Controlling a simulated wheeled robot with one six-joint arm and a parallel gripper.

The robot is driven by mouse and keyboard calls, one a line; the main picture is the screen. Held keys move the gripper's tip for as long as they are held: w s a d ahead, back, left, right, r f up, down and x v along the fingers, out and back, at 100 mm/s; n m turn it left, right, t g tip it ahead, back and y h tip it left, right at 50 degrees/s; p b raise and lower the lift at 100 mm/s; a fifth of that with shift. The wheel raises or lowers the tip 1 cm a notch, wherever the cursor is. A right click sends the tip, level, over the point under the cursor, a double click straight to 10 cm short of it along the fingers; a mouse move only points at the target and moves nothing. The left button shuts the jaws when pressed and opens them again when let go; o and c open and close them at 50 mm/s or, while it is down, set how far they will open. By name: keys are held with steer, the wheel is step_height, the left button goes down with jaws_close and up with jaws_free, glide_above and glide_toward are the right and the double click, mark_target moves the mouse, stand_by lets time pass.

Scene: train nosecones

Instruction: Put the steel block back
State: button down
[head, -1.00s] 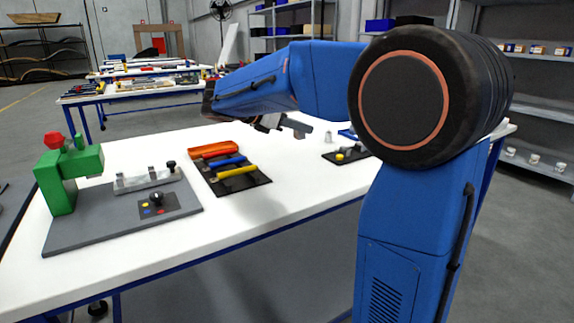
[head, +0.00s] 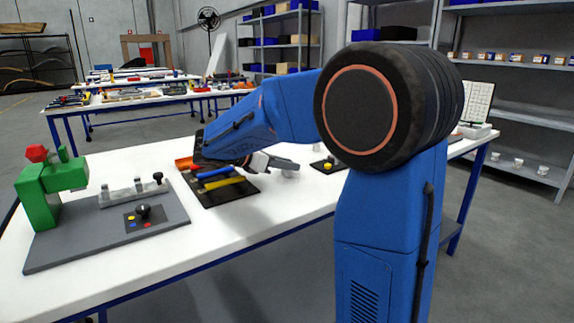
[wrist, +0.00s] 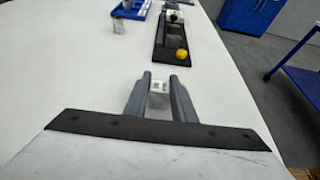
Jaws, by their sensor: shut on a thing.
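My gripper (wrist: 159,99) is shut on a small pale metallic piece, apparently the steel block (wrist: 158,88), with its light top showing between the two grey fingers in the wrist view. In the head view my gripper (head: 284,164) is over the white table, and the block (head: 290,173) shows just under the fingers. I cannot tell whether the block touches the table. A black fixture with a yellow knob (wrist: 182,54) lies ahead in the wrist view; it also shows in the head view (head: 327,165), right of my gripper.
A green press (head: 45,190) stands on a grey board (head: 80,242) at the left. A dark mat (head: 207,201) holds blue and yellow tools. A small metal cylinder (wrist: 119,26) stands beside a blue tray (wrist: 130,10). White tabletop (wrist: 75,70) is clear around my gripper.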

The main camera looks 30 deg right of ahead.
steer(key=c, duration=1.5)
jaws_free()
steer(key=shift+f, duration=0.1)
steer(key=shift+a+r, duration=0.25)
steer(key=v, duration=1.1)
steer(key=shift+a, duration=0.25)
steer(key=shift+s, duration=0.1)
